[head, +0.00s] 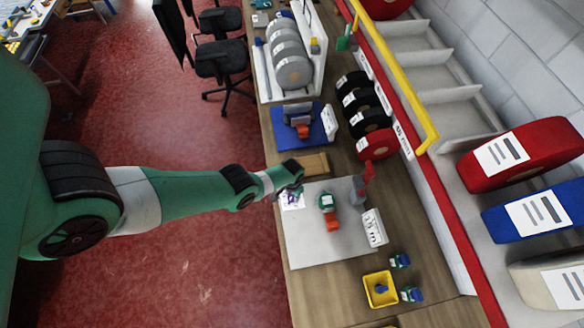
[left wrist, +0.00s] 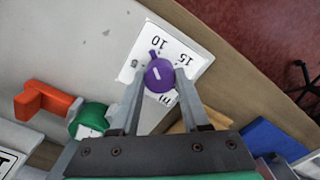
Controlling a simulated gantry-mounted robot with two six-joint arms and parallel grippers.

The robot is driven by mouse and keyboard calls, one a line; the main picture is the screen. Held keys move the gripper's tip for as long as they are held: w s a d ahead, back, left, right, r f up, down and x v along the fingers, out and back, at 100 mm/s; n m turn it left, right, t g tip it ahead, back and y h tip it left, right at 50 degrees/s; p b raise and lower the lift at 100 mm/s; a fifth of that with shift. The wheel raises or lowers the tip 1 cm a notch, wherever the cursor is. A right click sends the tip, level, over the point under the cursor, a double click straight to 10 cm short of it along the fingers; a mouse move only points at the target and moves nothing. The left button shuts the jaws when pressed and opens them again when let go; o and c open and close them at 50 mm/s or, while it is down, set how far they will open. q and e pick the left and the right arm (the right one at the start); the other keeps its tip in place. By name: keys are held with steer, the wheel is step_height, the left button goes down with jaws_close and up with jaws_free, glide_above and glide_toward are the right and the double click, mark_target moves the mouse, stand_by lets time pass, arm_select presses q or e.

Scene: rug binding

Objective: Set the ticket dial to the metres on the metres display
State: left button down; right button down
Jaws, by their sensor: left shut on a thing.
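The ticket dial is a purple knob (left wrist: 158,76) on a white card (left wrist: 195,62) marked with numbers including 10 and 15. Its small tab points up towards the 10; the exact setting is hard to tell. My left gripper (left wrist: 160,78) is shut on the knob, one finger on each side. In the head view the left gripper (head: 292,186) covers part of the dial card (head: 292,201), at the left of the grey mat. The metres display (head: 374,228) is a white sign at the mat's right edge; its number is too small to read surely. My right gripper is not in view.
On the grey mat (head: 310,254) lies a green and orange tool (head: 328,206), with a red upright piece (head: 364,184) behind it. A yellow bin (head: 380,290) and small bottles stand at the front right. A blue base (head: 300,125) and black and red rolls lie beyond.

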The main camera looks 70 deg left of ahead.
arm_select(q)
steer(key=m, duration=0.4)
steer(key=shift+m, duration=0.3)
steer(key=m, duration=0.4)
steer(key=shift+m, duration=0.3)
steer(key=m, duration=0.4)
steer(key=shift+m, duration=1.9)
steer(key=shift+c, duration=1.9)
jaws_free()
